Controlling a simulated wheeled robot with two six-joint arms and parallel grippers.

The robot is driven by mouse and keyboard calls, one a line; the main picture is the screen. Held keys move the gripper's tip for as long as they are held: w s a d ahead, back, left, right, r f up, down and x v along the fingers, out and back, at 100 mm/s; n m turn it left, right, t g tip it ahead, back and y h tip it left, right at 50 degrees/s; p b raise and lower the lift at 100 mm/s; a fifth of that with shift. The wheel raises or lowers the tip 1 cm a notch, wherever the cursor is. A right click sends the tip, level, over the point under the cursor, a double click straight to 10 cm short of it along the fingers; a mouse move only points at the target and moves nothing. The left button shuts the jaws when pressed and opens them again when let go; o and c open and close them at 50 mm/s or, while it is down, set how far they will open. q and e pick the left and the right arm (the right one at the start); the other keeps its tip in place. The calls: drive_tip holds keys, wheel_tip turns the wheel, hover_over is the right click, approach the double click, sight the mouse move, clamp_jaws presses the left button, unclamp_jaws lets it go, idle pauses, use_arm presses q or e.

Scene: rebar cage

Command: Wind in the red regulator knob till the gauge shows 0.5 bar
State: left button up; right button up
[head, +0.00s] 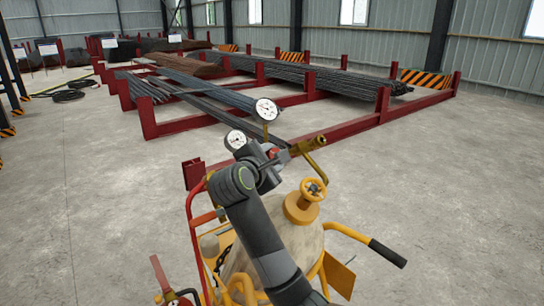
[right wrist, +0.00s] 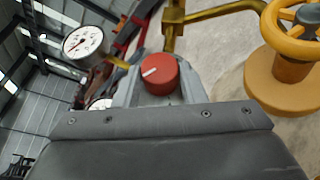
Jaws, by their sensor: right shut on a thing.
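The red regulator knob (right wrist: 159,74), with a white pointer line, sits between the two grey fingers of my right gripper (right wrist: 160,88), which is shut on it. In the head view only a little of the red knob (head: 273,153) shows beside my right gripper (head: 268,160). The regulator's brass body (head: 300,149) extends to the right. Two white round gauges stand by it: an upper gauge (head: 266,109) and a lower gauge (head: 236,140). The upper gauge (right wrist: 83,42) shows tilted in the wrist view; its figures are too small to read. My left gripper is not in view.
A yellow handwheel (head: 313,189) tops the cylinder below the regulator, close to my right arm. A red cart frame (head: 195,225) and a black-gripped yellow handle (head: 387,252) surround it. Red racks with rebar (head: 320,77) stand behind.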

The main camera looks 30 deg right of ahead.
drive_tip(key=shift+r+m+g, duration=0.1)
drive_tip(key=shift+m+g, duration=0.7)
drive_tip(key=o, duration=1)
drive_tip(key=shift+w, duration=0.1)
drive_tip(key=shift+a, duration=0.15)
drive_tip(key=b+v, duration=0.6)
drive_tip(key=v, duration=1.1)
drive_tip(key=shift+r, duration=0.25)
